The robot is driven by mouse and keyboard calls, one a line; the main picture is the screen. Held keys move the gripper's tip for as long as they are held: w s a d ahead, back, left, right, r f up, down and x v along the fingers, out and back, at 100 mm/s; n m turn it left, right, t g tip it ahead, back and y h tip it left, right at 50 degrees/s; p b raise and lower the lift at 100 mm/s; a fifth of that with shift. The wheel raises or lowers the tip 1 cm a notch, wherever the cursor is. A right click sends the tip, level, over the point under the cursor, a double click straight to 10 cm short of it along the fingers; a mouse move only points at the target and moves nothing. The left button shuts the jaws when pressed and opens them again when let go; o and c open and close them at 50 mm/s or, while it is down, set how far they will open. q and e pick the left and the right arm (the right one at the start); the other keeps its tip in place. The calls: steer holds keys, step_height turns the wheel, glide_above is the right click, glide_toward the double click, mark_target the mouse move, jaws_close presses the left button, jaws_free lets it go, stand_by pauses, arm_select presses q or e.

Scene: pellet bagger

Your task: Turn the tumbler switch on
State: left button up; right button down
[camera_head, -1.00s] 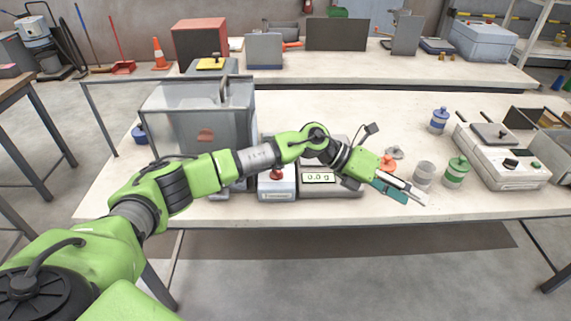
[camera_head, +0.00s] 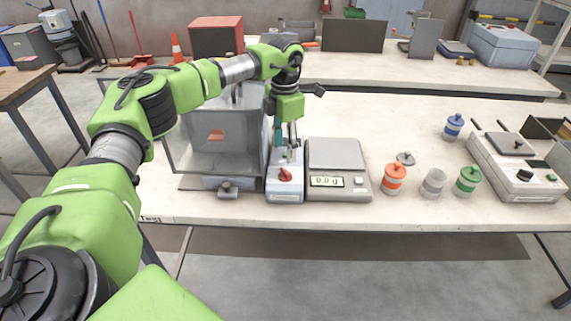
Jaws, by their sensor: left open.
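My left gripper (camera_head: 289,155) points down over a narrow white control box (camera_head: 285,191) with a red knob (camera_head: 285,174) on its front. The gripper is open and empty, and its fingertips are just behind the red knob. I cannot tell if they touch the box. They cover part of the box top, so a tumbler switch there cannot be made out. A small dark fitting (camera_head: 228,188) sits at the front of the clear-walled machine (camera_head: 192,150), left of the box. My right gripper is not in view.
A scale (camera_head: 338,157) reading near zero stands right of the box. Jars with orange (camera_head: 394,180), white (camera_head: 433,183), green (camera_head: 467,181) and blue (camera_head: 454,127) colouring stand further right. A white sealer-like device (camera_head: 515,170) is at the right. The front table strip is clear.

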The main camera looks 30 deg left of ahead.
mark_target(285, 170)
arm_select(q)
step_height(285, 170, down, 8)
steer(key=shift+r+p, duration=0.1)
steer(key=shift+p, duration=0.7)
steer(key=c, duration=1.1)
